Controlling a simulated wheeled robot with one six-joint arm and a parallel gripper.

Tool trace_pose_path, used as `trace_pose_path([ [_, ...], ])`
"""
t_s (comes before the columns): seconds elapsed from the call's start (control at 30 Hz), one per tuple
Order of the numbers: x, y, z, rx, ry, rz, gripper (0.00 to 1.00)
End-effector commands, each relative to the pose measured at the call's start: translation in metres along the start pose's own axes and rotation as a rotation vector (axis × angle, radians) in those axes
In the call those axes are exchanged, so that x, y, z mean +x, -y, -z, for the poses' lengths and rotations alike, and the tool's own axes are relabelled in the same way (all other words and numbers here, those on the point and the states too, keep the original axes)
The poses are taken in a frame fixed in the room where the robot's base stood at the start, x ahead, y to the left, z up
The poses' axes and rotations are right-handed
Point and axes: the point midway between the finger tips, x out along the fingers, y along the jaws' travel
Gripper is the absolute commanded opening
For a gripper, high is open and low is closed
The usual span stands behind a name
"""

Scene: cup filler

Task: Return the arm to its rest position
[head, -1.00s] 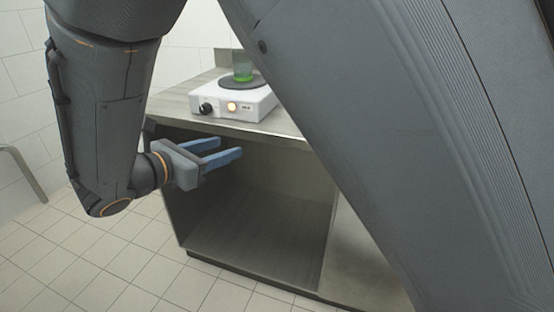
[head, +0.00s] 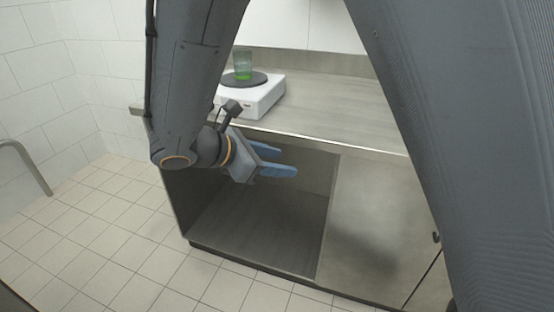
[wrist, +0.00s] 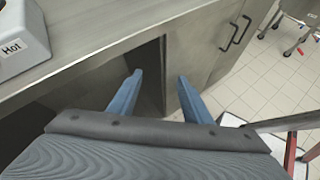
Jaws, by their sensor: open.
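My gripper (head: 285,162) is open and empty, its two blue fingers apart. In the head view it hangs in front of the cabinet's open compartment, below the countertop's front edge. In the wrist view my gripper (wrist: 158,82) points toward the cabinet front, with nothing between the fingers. My arm's upper links cover much of the head view.
A white hot plate (head: 262,97) stands on the countertop (head: 335,105), with a green-tinted cup (head: 243,66) on its dark disc. The cabinet's open compartment (head: 250,225) lies beside a closed door (head: 375,225). A wheeled stand (wrist: 290,35) shows far right.

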Motion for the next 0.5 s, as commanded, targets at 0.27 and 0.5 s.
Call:
trace_pose_path([
  [0.27,0.0,0.0,0.0,0.002,-0.001,0.001,0.45],
  [0.5,0.028,0.047,-0.02,0.173,-0.103,0.173,0.45],
])
